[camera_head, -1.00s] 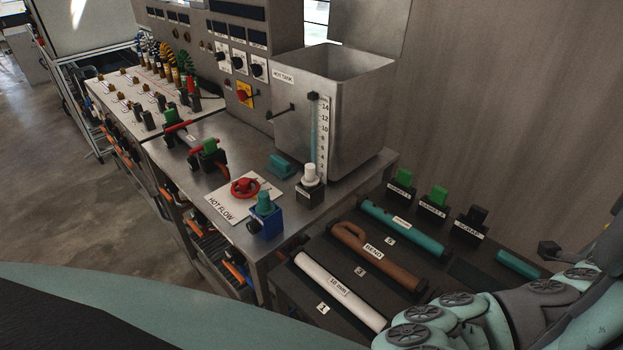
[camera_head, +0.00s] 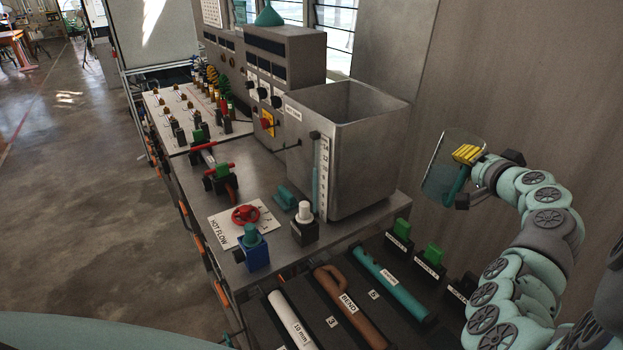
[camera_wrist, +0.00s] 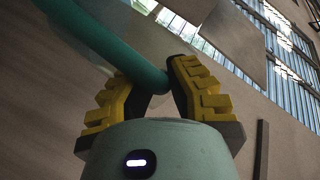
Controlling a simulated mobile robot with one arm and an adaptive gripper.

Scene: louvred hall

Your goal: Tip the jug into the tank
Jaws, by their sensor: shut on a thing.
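The jug (camera_head: 437,172) is clear, with a teal handle, and hangs in the air right of the tank. It leans a little in the head view; whether it holds liquid I cannot tell. My gripper (camera_head: 464,162) is shut on its handle. In the wrist view the teal handle (camera_wrist: 108,48) runs between the yellow finger pads of my gripper (camera_wrist: 158,82). The tank (camera_head: 365,160) is an open-topped grey metal box on the bench, with a scale on its front. The jug is apart from it, at about rim height in the picture.
The bench carries a red handwheel (camera_head: 245,214) on a "HOT FLOW" plate, a blue valve body (camera_head: 254,254) and a white knob (camera_head: 304,213). A dark rack in front holds a white pipe (camera_head: 290,320), a brown bent pipe (camera_head: 343,300) and a teal pipe (camera_head: 390,283). A wall stands behind.

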